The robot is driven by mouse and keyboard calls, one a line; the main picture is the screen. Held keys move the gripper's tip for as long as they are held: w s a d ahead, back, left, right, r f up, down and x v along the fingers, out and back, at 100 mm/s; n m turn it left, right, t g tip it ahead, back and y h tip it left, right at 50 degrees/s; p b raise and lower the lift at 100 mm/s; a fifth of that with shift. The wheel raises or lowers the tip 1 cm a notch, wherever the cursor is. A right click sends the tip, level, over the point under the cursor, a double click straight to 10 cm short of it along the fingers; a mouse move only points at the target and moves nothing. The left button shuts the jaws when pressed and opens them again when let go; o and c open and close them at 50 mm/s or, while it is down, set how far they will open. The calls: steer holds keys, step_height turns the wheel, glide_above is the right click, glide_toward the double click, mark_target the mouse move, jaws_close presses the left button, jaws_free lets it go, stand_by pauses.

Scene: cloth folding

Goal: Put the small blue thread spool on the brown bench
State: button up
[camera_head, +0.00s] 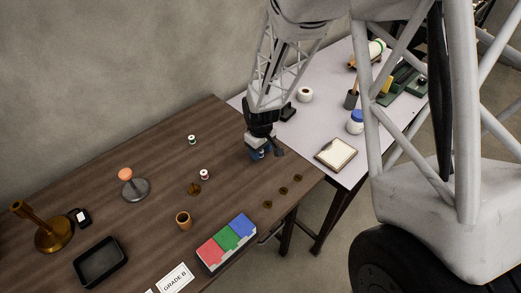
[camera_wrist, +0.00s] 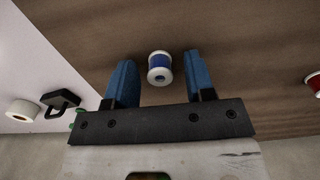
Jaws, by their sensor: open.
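The small blue thread spool (camera_wrist: 159,68) shows in the wrist view, with white ends and blue thread. It is on the brown bench (camera_wrist: 260,50), close to the bench's edge with the pale table. My gripper (camera_wrist: 160,82) is open, with a blue finger on each side of the spool and a visible gap to both fingers. In the head view my gripper (camera_head: 262,153) is low over the far right part of the brown bench (camera_head: 150,160). The blue spool cannot be made out there behind the gripper.
A green spool (camera_head: 192,139) and a red spool (camera_head: 204,174) stand on the bench. A red, green and blue tray (camera_head: 227,243), brown cup (camera_head: 183,220) and black tray (camera_head: 100,262) are nearer the front. A pale table (camera_head: 315,110) adjoins on the right, with a white roll (camera_head: 305,94).

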mark_target(262, 151)
step_height(262, 151, up, 12)
steer(key=shift+r, duration=0.15)
stand_by(0.7)
steer(key=shift+d, duration=0.1)
stand_by(0.7)
steer(key=s+d+r+m+t, duration=0.1)
steer(key=s+d+r+m, duration=0.4)
steer(key=s+d+r, duration=0.8)
steer(key=s+d+r+m, duration=0.2)
steer(key=s+d, duration=0.1)
steer(key=s, duration=0.4)
steer(key=s+d+r+m+t, duration=0.1)
steer(key=s+d+r+m, duration=0.1)
steer(key=s, duration=0.6)
steer(key=shift+s+d+r+t, duration=0.3)
steer(key=shift+d+r, duration=0.35)
steer(key=shift+r, duration=0.15)
